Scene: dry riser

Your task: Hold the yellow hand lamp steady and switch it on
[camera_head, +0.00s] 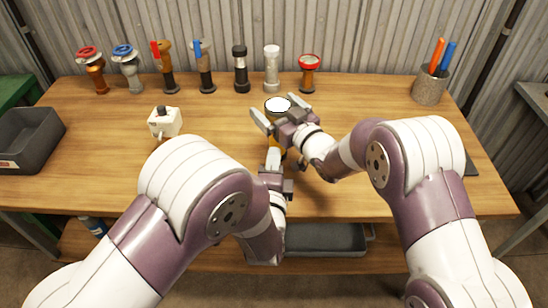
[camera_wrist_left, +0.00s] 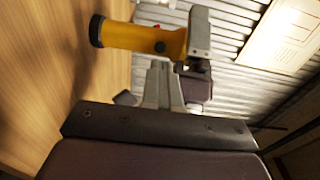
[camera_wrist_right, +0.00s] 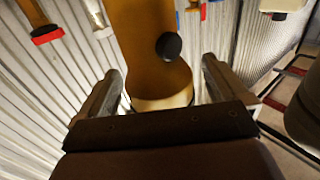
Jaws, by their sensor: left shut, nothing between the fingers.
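The yellow hand lamp (camera_head: 275,138) is upright near the middle of the workbench, its round white face (camera_head: 278,104) up. In the left wrist view, the lamp (camera_wrist_left: 140,38) shows a black end, a dark round button and a small red part. My right gripper (camera_head: 281,113) straddles the lamp's upper part; in the right wrist view its fingers stand either side of the yellow body (camera_wrist_right: 143,40) with narrow gaps. My left gripper (camera_head: 274,153) is shut and empty, just in front of the lamp; its fingertips (camera_wrist_left: 160,65) appear apart from it. Whether the face glows is unclear.
A row of nozzles and valves, including a red-rimmed one (camera_head: 309,72), stands along the bench's back. A grey bin (camera_head: 30,138) is at far left, and a holder (camera_head: 430,88) at back right. The bench between is clear.

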